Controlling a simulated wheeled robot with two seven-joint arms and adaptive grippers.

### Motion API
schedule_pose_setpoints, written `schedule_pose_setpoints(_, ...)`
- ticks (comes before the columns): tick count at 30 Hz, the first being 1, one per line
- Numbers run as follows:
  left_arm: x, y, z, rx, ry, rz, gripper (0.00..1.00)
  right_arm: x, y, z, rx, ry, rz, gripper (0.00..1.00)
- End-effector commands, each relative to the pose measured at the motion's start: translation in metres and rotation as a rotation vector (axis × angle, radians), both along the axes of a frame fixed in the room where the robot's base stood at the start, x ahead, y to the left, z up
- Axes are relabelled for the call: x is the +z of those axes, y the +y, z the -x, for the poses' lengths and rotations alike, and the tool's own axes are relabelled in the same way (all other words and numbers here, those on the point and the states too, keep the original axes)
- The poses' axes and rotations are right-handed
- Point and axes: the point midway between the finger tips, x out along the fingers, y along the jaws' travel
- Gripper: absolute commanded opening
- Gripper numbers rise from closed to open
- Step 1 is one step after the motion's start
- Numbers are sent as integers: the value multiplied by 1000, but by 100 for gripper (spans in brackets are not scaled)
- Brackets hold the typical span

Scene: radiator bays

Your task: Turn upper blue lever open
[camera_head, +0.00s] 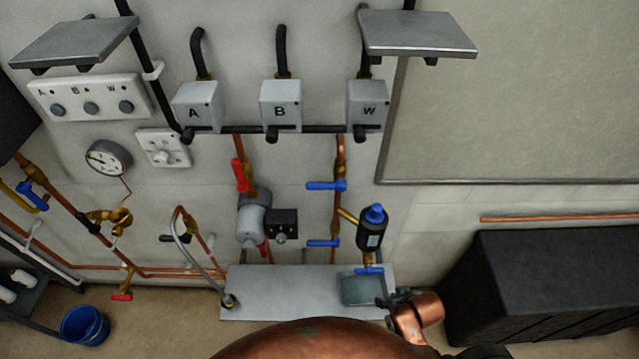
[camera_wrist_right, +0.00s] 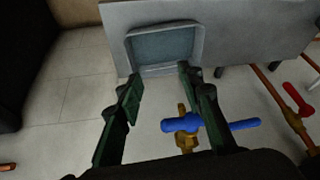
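The upper blue lever (camera_head: 326,185) sticks out sideways, across the upright copper pipe below the W box. A lower blue lever (camera_head: 322,243) sits on the same pipe, also sideways. My right gripper (camera_head: 398,298) is low, in front of the bench's right end, well below and right of the upper lever. In the right wrist view its two green-black fingers (camera_wrist_right: 160,80) are apart with nothing between them. A blue lever on a brass valve (camera_wrist_right: 208,123) shows beside the right-hand finger there; I cannot tell which lever it is. My left gripper is not in view.
A black canister with a blue cap (camera_head: 372,230) stands right of the pipe, with another blue lever (camera_head: 368,270) below it. A grey bench (camera_head: 300,283) carries a shallow tray (camera_head: 362,290). A black box (camera_head: 540,285) stands at right. Wall between is clear.

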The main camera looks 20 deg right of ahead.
Motion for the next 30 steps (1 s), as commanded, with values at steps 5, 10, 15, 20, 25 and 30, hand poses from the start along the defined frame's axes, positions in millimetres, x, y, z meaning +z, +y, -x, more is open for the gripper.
schedule_pose_setpoints(5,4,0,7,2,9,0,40,75,39,-60,-49,-220,-223,34)
schedule_pose_setpoints(10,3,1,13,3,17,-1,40,139,82,-121,-116,-417,-545,34)
schedule_pose_setpoints(15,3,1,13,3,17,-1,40,217,111,-171,-201,-567,-935,34)
schedule_pose_setpoints(20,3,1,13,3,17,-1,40,283,119,-199,-279,-638,-1282,34)
schedule_pose_setpoints(25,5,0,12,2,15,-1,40,312,118,-211,-320,-652,-1445,34)
schedule_pose_setpoints(30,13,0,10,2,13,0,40,319,128,-229,-323,-654,-1461,34)
